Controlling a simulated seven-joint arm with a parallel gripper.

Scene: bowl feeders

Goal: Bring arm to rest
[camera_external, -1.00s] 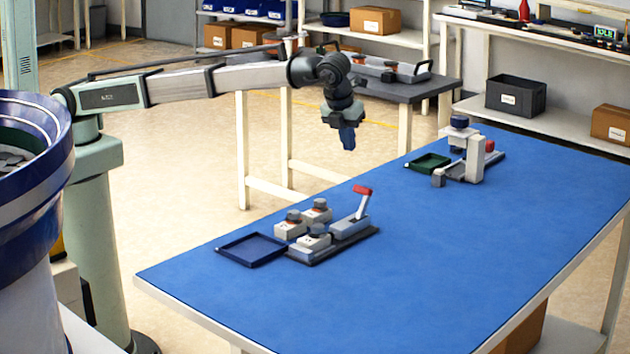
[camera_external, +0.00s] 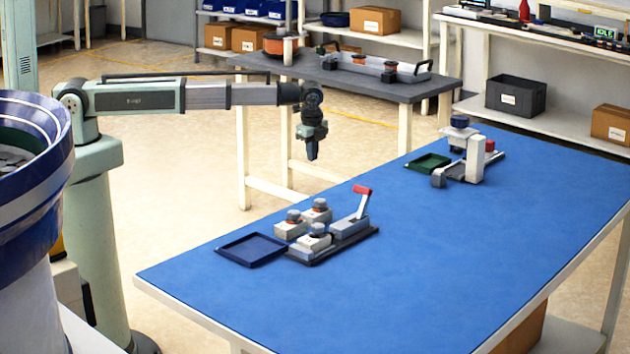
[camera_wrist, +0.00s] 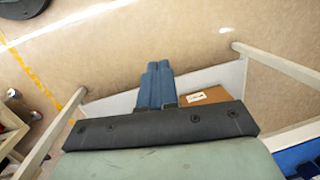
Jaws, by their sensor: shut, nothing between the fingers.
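My arm reaches out level to the right from its pedestal in the external view. My gripper (camera_external: 312,152) hangs pointing down at its end, over the floor beyond the far left edge of the blue-topped table (camera_external: 480,250). It is shut and empty, clear of the table and its parts. In the wrist view the blue fingers of my gripper (camera_wrist: 155,84) lie together, with floor and a white shelf behind them.
A dark blue tray (camera_external: 252,250) and a clamp fixture with a red handle (camera_external: 362,189) sit on the near left of the table. A green tray (camera_external: 428,163) stands farther back. A grey side table (camera_external: 400,91) is behind my arm. A bowl feeder (camera_external: 35,170) stands at the left.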

